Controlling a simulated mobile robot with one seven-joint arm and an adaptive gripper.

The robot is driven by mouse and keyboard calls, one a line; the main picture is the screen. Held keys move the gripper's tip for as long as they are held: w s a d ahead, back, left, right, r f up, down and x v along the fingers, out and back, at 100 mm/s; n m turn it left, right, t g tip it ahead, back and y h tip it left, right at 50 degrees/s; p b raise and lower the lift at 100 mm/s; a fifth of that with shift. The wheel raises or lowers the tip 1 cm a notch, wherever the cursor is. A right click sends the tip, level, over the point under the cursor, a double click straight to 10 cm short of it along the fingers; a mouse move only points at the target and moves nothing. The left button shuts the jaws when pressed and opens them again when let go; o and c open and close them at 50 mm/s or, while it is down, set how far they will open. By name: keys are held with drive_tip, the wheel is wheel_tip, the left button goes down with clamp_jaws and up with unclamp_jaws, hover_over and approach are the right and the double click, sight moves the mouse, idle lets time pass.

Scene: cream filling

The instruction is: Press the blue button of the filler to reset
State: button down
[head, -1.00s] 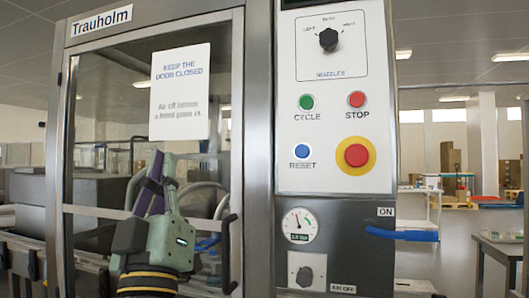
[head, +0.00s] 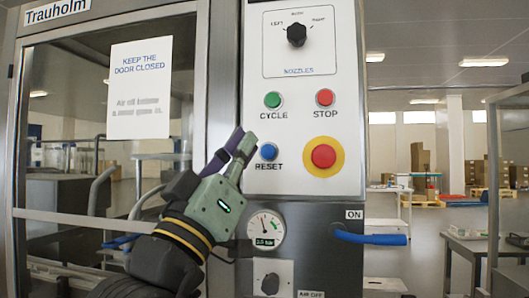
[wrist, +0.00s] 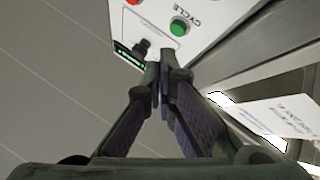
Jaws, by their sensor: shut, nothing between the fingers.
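The blue RESET button (head: 268,152) is on the white control panel (head: 290,183) of the filler in the head view. It is fully visible there and sits below the green CYCLE button (head: 273,100). My gripper (head: 243,142) is shut and empty, tilted up and to the right, its tips just left of the blue button in the picture. I cannot tell how far the tips are from the panel. In the wrist view, the closed fingers (wrist: 159,80) point toward the panel, with the green button (wrist: 179,27) beyond them; the blue button does not show there.
A red STOP button (head: 325,97) and a red emergency stop on yellow (head: 323,156) are right of the blue button. The nozzle knob (head: 296,34) is above. A pressure gauge (head: 265,229) and blue-handled valve (head: 371,238) are below. The glazed door (head: 65,110) is at left.

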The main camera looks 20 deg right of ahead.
sight(268, 151)
drive_tip(key=w+d, duration=0.5)
drive_tip(key=w, duration=0.2)
drive_tip(key=shift+w+p, duration=0.15)
drive_tip(key=shift+p, duration=0.15)
drive_tip(key=shift+w, duration=0.1)
idle(1.3)
drive_tip(key=shift+w+d, duration=0.15)
drive_tip(key=shift+w, duration=0.1)
drive_tip(key=shift+w+d, duration=0.3)
drive_tip(key=shift+w, duration=0.1)
idle(1.0)
drive_tip(key=shift+s, duration=0.1)
drive_tip(key=shift+s+a, duration=0.5)
drive_tip(key=shift+s, duration=0.15)
